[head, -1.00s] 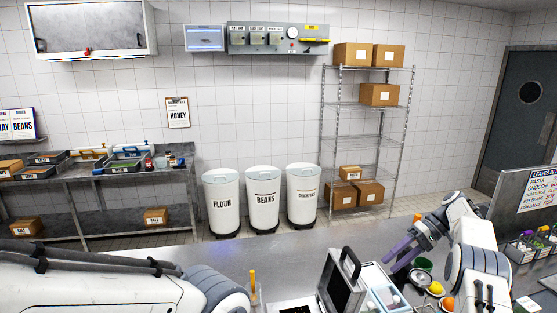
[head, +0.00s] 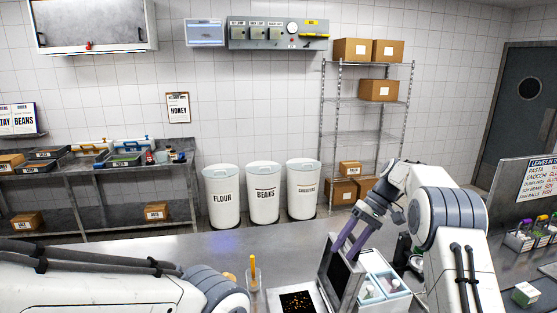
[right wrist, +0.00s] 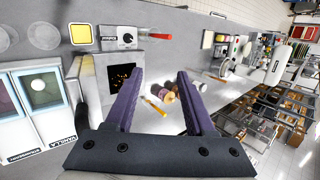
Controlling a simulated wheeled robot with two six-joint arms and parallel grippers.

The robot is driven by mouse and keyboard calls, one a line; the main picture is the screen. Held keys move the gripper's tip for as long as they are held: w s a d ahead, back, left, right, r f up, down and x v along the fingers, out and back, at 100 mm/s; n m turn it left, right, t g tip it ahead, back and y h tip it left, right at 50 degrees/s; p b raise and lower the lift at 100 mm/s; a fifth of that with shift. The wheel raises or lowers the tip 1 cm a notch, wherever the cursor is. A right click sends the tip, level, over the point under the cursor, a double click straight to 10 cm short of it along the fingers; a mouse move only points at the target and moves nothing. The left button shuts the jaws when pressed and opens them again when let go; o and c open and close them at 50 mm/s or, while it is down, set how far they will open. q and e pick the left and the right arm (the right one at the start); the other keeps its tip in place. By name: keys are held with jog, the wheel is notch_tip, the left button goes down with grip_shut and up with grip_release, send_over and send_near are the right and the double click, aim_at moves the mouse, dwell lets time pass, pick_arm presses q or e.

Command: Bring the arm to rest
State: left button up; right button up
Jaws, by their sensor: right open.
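My right arm (head: 450,225) comes in from the lower right. Its gripper (head: 346,247) has two purple fingers, which point down over the counter beside an upright dark panel (head: 338,272). In the right wrist view the fingers stand apart with nothing between the tips (right wrist: 160,75). My left arm (head: 90,275) lies across the lower left, and its gripper is out of the picture.
The steel counter (head: 215,246) holds a pan of dark bits (head: 297,303), a cup with a yellow-handled tool (head: 253,275) and a white-framed box with compartments (head: 385,285). A small green-topped box (head: 525,293) sits at right. Flour, beans and chickpea bins stand behind.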

jog(key=s+a+f+n+h+b, duration=0.3)
jog(key=s+a+b, duration=0.5)
jog(key=s+a, duration=0.8)
pick_arm(q)
notch_tip(320, 180, down, 15)
jog(key=b, duration=0.5)
jog(key=shift+r, duration=0.15)
pick_arm(e)
jog(key=s+d+f+n+t+h, duration=0.1)
jog(key=s+f, duration=0.4)
jog(key=s, duration=0.5)
jog(key=s+d+f+t+h, duration=0.2)
jog(key=s+f, duration=0.4)
jog(key=s, duration=0.4)
jog(key=shift+f+n, duration=0.3)
jog(key=shift+n, duration=0.1)
